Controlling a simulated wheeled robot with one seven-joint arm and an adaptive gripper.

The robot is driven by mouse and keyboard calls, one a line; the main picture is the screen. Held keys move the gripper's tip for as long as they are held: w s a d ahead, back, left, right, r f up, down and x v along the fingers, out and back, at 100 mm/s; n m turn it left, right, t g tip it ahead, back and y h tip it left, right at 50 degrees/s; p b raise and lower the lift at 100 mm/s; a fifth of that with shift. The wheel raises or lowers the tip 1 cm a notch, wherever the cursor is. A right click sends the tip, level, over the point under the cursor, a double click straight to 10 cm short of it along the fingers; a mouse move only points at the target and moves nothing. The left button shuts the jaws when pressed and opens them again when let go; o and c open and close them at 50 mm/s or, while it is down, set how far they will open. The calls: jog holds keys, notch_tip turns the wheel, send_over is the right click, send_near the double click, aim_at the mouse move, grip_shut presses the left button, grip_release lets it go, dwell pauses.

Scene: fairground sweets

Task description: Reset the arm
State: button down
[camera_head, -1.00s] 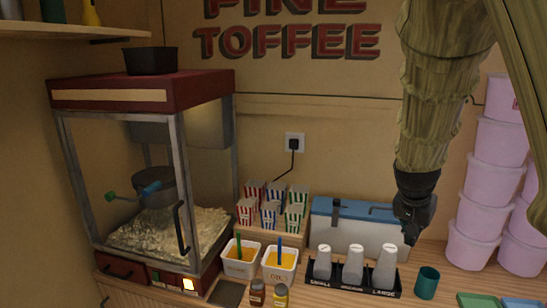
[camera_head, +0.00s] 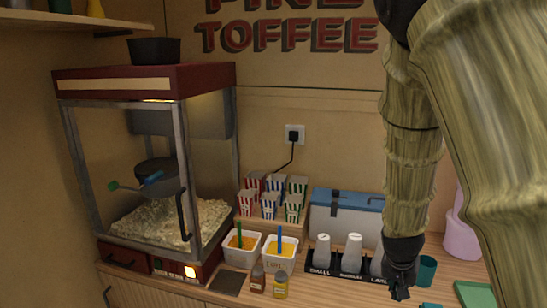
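My gripper (camera_head: 401,287) hangs down at the right end of my arm, which is wrapped in a straw-coloured cover. It is in front of the rack of cups (camera_head: 347,272) at its right end and hides part of the last cup. The gripper is small and dark, and I cannot tell whether its fingers are open or shut. I see nothing held in it. A teal cup (camera_head: 426,271) stands just to its right.
A popcorn machine (camera_head: 147,92) stands at the left. Two white tubs (camera_head: 279,262), two small bottles (camera_head: 280,285), striped popcorn boxes (camera_head: 269,207) and a blue-lidded cool box (camera_head: 340,209) crowd the counter. Pink tubs (camera_head: 460,232) and a green tray (camera_head: 475,294) are partly behind my arm.

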jog(key=s+a+f+n+g+b, duration=0.1)
jog(key=s+f, duration=0.3)
jog(key=f, duration=0.5)
jog(key=s+a+f+n+y+b, duration=0.1)
jog(key=s+a+f+b, duration=0.1)
jog(key=s+f, duration=0.5)
jog(key=s+a+f+n+g+b, duration=0.1)
jog(key=s+f, duration=0.1)
jog(key=f, duration=0.9)
jog(key=s+a+f+n+y+b, duration=0.1)
jog(key=s+a+f+b, duration=0.1)
jog(key=s+f, duration=0.6)
jog(key=s+a+f+n+g+y+b, duration=0.1)
jog(key=s+a+f, duration=0.3)
jog(key=s+f, duration=0.4)
jog(key=s+n+b, duration=0.1)
jog(key=s, duration=0.4)
jog(key=shift+f+b, duration=0.25)
jog(key=shift+b, duration=0.1)
jog(key=c, duration=2.2)
grip_release()
jog(key=shift+s, duration=0.1)
